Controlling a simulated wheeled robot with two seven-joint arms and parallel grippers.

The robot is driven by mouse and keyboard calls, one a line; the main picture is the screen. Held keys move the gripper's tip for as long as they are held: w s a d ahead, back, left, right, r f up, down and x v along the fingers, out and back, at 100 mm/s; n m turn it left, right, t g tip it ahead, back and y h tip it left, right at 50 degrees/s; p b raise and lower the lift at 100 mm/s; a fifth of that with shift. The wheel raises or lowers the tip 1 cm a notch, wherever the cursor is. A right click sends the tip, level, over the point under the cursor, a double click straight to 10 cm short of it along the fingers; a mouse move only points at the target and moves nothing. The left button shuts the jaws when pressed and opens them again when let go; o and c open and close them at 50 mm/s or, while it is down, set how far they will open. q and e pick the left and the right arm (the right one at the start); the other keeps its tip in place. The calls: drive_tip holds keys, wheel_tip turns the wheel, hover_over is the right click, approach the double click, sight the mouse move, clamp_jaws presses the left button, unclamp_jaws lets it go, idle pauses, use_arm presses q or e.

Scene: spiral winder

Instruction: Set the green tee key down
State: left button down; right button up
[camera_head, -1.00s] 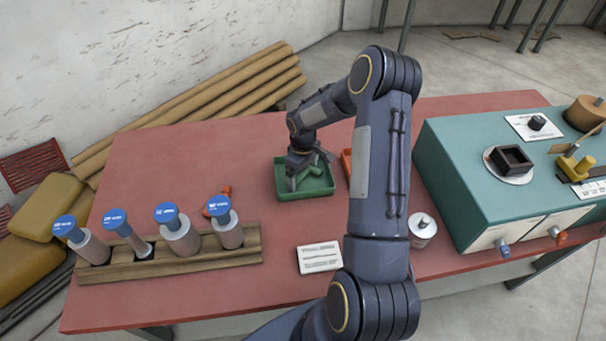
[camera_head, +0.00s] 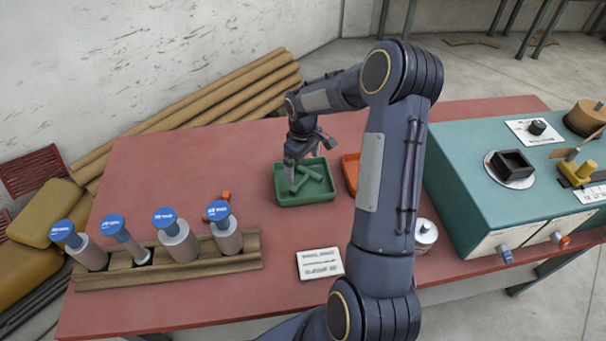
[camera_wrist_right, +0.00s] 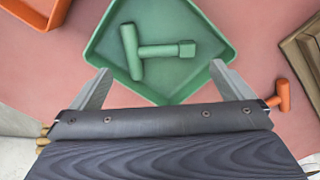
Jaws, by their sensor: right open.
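The green tee key (camera_head: 305,179) lies in the green tray (camera_head: 318,197) on the red table. In the right wrist view the tee key (camera_wrist_right: 156,51) lies flat on the floor of the green tray (camera_wrist_right: 218,84), its crossbar to the left and its shaft pointing right. My right gripper (camera_head: 300,160) is above the tray's back left part, apart from the key. In the wrist view its two fingers (camera_wrist_right: 158,82) are spread wide with nothing between them. My left gripper is not in view.
An orange tray (camera_head: 351,176) stands just right of the green one. An orange tee key (camera_head: 226,196) lies behind a wooden rack (camera_head: 190,271) with several blue-capped cylinders. A teal machine (camera_head: 465,195) fills the right side. A white card (camera_head: 320,263) lies in front.

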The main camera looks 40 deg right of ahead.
drive_tip(key=s+a+r+m+t, duration=0.1)
drive_tip(key=s+a+r, duration=0.2)
drive_tip(key=r, duration=0.3)
drive_tip(key=s+a+r+t+y, duration=0.1)
drive_tip(key=s+a+r, duration=0.2)
drive_tip(key=s+r, duration=0.15)
drive_tip(key=s+a+r+m+t, duration=0.1)
drive_tip(key=s+a+r, duration=0.15)
drive_tip(key=r, duration=0.35)
drive_tip(key=s+a+m+t+y, duration=0.2)
drive_tip(key=s+a+m, duration=0.1)
drive_tip(key=s+a, duration=0.7)
drive_tip(key=s, duration=0.4)
drive_tip(key=shift+a+r+t+y, duration=0.15)
drive_tip(key=shift+a+t+y, duration=0.15)
drive_tip(key=shift+a+y, duration=0.1)
